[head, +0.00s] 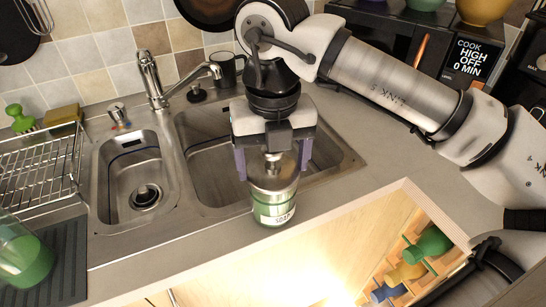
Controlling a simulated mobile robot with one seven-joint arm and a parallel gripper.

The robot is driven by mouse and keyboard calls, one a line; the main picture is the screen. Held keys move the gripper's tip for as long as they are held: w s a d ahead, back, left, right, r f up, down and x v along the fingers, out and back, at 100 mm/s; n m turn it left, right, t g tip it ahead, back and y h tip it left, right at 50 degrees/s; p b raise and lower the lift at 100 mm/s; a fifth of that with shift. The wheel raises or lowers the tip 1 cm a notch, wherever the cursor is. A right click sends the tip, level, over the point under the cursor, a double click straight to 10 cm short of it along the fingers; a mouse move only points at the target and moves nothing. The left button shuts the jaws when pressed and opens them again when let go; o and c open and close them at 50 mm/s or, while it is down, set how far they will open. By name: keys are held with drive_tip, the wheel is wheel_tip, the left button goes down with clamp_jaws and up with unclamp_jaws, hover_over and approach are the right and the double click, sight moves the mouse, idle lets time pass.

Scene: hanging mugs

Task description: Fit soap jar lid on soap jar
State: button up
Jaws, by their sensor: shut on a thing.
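The soap jar (273,211), green and white with a printed label, stands upright on the counter at the front edge of the sink. The silver soap jar lid (271,176) is at the jar's mouth, directly above the label. I cannot tell whether it is fully seated. My gripper (273,168) points down over the jar, with a purple finger on each side of the lid. It is shut on the lid. The far side of the lid and jar is hidden.
The double sink with its faucet (152,79) lies behind and left. A dark mug (226,70) stands at the back. A wire rack (40,163) and a green-filled container (25,258) are at left. An open compartment with coloured mugs (432,243) is below right.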

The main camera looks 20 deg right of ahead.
drive_tip(key=shift+f+b, duration=0.3)
drive_tip(key=shift+f, duration=0.05)
drive_tip(key=o, duration=1)
drive_tip(key=shift+r, duration=0.15)
wheel_tip(320, 180, up, 14)
drive_tip(key=p, duration=0.8)
drive_tip(key=shift+p, duration=0.4)
drive_tip(key=shift+f, duration=0.25)
